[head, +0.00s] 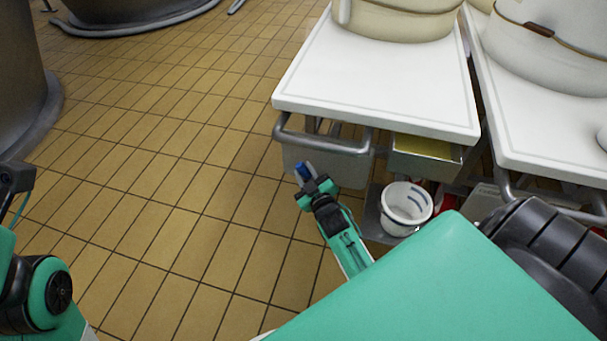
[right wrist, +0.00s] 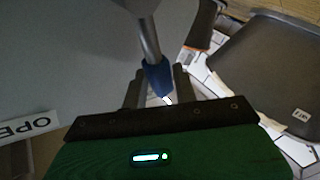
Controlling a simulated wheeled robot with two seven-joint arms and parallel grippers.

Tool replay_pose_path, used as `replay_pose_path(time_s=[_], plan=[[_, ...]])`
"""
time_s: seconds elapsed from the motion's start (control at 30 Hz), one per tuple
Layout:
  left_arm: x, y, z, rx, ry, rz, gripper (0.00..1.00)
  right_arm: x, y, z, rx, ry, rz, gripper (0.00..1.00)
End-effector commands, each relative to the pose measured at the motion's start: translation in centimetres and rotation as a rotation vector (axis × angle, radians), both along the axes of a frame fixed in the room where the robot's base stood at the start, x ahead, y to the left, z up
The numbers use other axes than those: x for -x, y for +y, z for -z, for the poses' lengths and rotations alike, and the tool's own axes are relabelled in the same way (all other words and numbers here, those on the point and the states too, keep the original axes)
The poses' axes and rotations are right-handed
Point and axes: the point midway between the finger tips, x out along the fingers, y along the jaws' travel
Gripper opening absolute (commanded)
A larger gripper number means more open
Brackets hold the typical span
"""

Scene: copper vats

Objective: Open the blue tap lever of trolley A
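The blue tap lever (head: 301,172) is at the front of the trolley with the white top (head: 375,80), beside its grey front panel. In the right wrist view the blue lever (right wrist: 157,76) hangs on a grey metal stem. My right gripper (head: 307,173) is at the lever. In the right wrist view its fingers (right wrist: 160,88) lie close on both sides of the blue grip and look closed on it. No letter A shows on the trolley. Parts of my left arm show at the left edge, but its gripper is out of view.
A sign reading "OPE" (right wrist: 32,125) is partly cut off in the right wrist view. A second white-topped trolley (head: 548,140) is close on the right. Tiled floor (head: 170,170) is free on the left.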

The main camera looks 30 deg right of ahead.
Motion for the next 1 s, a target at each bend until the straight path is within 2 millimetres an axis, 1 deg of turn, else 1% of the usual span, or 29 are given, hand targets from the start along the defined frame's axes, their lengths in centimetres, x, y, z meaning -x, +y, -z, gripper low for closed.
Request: replay_pose_path(time_s=[0.03,0.17,0.47,0.6,0.63,1.0], plan=[[0.06,0.05,0.09,0.003,-0.005,0.001,0.25,-0.47,-0.09,0.16,0.0,-0.001,0.0,0.29],[0.08,0.12,-0.1,0.009,-0.008,0.002,0.25,-1.14,-0.21,0.03,0.0,0.0,0.0,0.29],[0.09,0.14,-0.22,0.01,-0.008,0.002,0.25,-1.27,-0.23,-0.04,0.0,0.001,0.0,0.29],[0.1,0.14,-0.21,0.01,-0.008,0.002,0.25,-1.26,-0.23,-0.04,0.0,0.001,0.0,0.01],[0.1,0.14,-0.21,0.01,-0.008,0.002,0.25,-1.26,-0.24,-0.03,0.0,0.001,0.0,0.0],[0.1,0.15,-0.31,0.01,-0.008,0.002,0.25,-0.99,-0.42,-0.23,-0.027,-0.03,0.0,0.0]])
